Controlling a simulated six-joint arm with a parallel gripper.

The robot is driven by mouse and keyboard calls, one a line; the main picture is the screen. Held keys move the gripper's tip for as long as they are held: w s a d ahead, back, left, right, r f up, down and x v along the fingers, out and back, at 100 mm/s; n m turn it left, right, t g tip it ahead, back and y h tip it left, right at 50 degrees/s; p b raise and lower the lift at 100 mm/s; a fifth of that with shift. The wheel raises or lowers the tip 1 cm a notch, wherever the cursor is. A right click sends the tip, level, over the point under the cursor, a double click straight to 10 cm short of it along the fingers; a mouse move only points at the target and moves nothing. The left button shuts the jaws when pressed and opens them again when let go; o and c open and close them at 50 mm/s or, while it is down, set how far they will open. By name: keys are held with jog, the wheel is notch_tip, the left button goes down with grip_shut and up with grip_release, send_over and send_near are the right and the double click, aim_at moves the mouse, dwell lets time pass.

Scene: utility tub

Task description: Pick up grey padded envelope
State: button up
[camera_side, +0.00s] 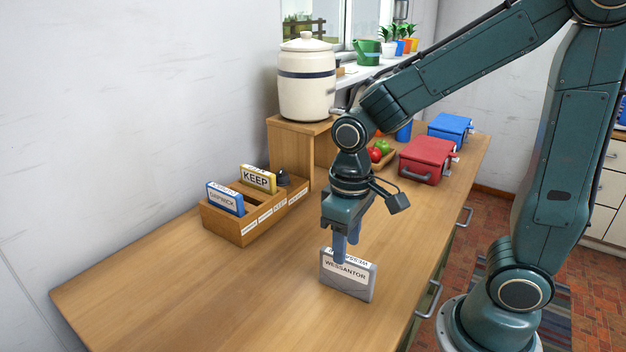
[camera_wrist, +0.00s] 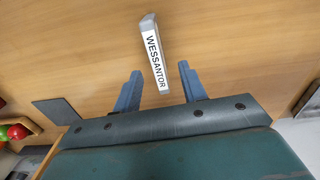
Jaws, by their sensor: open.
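The grey padded envelope (camera_side: 347,277) stands upright on edge on the wooden counter, with a white label reading "WESSANTOR". In the wrist view its narrow top edge (camera_wrist: 154,52) shows, with the same word on it. My gripper (camera_side: 346,250) is just above and behind the envelope, pointing down. In the wrist view the two blue fingers of my gripper (camera_wrist: 160,80) are apart, and the near end of the envelope's edge appears between them. The jaws are open and hold nothing. Whether a finger touches the envelope cannot be told.
A wooden sorter (camera_side: 236,222) holds a blue "GARWICK" item (camera_side: 225,199) and a yellow "KEEP" item (camera_side: 258,179). A crock (camera_side: 306,85) stands on a wooden box. Red (camera_side: 426,160) and blue (camera_side: 450,127) boxes and a fruit tray lie farther back. The front left counter is clear.

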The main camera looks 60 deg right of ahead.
aim_at(346, 273)
jog(key=shift+f, duration=1.5)
jog(key=shift+s+d+f, duration=0.1)
jog(key=shift+f, duration=1.2)
jog(key=shift+d+f, duration=0.1)
jog(key=shift+f, duration=1.2)
grip_shut()
